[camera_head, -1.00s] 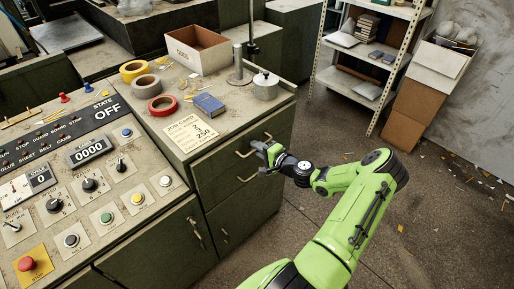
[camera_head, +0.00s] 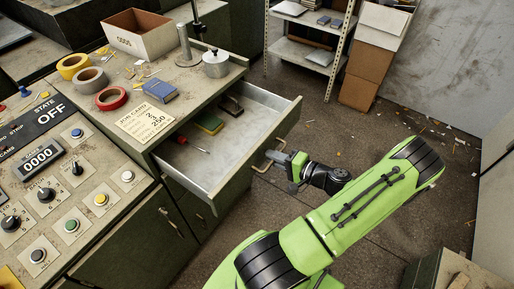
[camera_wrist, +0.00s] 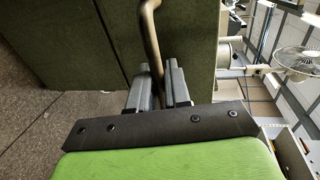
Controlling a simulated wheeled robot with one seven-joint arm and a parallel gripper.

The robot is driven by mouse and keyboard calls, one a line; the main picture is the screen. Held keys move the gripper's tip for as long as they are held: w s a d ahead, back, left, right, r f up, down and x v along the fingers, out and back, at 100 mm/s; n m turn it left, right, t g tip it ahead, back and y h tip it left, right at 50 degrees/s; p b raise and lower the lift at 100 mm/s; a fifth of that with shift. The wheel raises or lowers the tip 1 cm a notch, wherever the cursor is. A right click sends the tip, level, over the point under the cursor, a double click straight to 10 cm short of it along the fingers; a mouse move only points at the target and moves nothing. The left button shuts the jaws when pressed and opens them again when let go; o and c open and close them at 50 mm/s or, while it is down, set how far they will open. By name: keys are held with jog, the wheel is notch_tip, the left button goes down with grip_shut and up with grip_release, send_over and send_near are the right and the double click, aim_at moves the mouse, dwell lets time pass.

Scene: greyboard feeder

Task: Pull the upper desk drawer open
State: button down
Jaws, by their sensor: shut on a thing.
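The upper desk drawer (camera_head: 202,168) stands well open in the head view, with its grey inside showing. Its bar handle (camera_head: 260,165) is on the front face. My gripper (camera_head: 274,157) is at this handle, to the right of the drawer front. In the wrist view my gripper (camera_wrist: 158,82) has its two fingers on either side of the brown handle bar (camera_wrist: 150,25), shut on it. The fingers hide part of the bar.
The drawer holds a red screwdriver (camera_head: 192,146), a green and yellow sponge (camera_head: 209,123) and a dark object (camera_head: 231,106). The floor right of the desk is mostly clear.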

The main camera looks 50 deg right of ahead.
jog(key=shift+f+v, duration=0.25)
jog(key=shift+v, duration=0.85)
jog(key=shift+f+v, duration=0.2)
jog(key=shift+v, duration=0.9)
jog(key=shift+s+f, duration=0.1)
jog(key=c, duration=1.3)
grip_release()
jog(key=shift+c, duration=0.2)
jog(key=p+v, duration=0.1)
jog(key=v, duration=1.4)
jog(key=shift+s+p, duration=0.35)
jog(key=shift+p, duration=0.05)
jog(key=shift+w, duration=0.15)
